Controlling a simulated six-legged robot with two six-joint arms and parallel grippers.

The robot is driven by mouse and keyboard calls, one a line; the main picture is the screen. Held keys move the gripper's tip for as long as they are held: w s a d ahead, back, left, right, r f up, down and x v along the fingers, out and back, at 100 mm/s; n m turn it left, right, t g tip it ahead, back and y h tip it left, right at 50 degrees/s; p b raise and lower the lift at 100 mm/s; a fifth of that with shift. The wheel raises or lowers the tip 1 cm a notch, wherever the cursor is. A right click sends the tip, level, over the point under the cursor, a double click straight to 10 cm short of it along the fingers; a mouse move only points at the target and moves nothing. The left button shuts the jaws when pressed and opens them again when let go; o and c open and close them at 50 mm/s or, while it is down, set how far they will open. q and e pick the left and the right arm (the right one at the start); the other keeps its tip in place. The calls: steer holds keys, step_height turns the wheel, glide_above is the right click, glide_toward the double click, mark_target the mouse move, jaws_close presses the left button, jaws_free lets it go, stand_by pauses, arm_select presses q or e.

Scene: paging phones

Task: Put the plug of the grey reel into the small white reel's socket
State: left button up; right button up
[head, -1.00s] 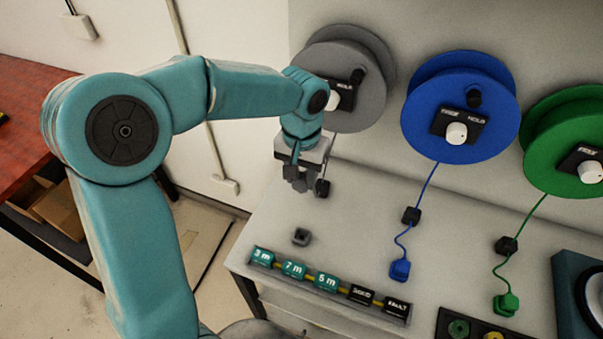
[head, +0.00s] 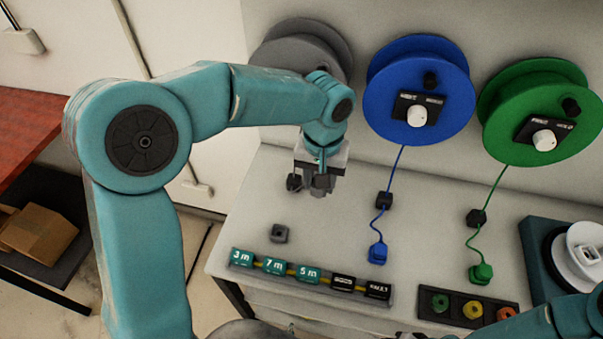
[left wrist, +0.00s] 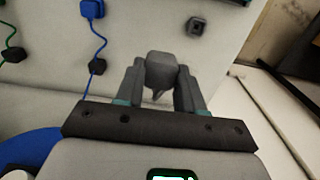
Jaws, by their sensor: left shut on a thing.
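The grey reel (head: 285,57) hangs on the wall panel at the back, partly hidden by my left arm. My left gripper (head: 321,188) is shut on the grey plug, above the bench in front of the reels. In the left wrist view the grey plug (left wrist: 162,72) sits between the two fingers of my left gripper (left wrist: 160,88). The small white reel (head: 578,256) stands at the right edge, well to the right of the plug. Its socket (head: 587,254) appears as a recess in its face.
A blue reel (head: 378,95) and a green reel (head: 497,112) hang with plugs on the bench. A small grey block (head: 280,233) stands behind a row of labelled buttons (head: 308,273). A dark tray (head: 440,322) holds coloured rings. Part of my right arm shows bottom right.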

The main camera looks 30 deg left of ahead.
arm_select(q)
steer(key=w+d+p, duration=0.2)
steer(key=w+d, duration=0.1)
steer(key=d, duration=0.8)
steer(key=shift+w+d, duration=0.15)
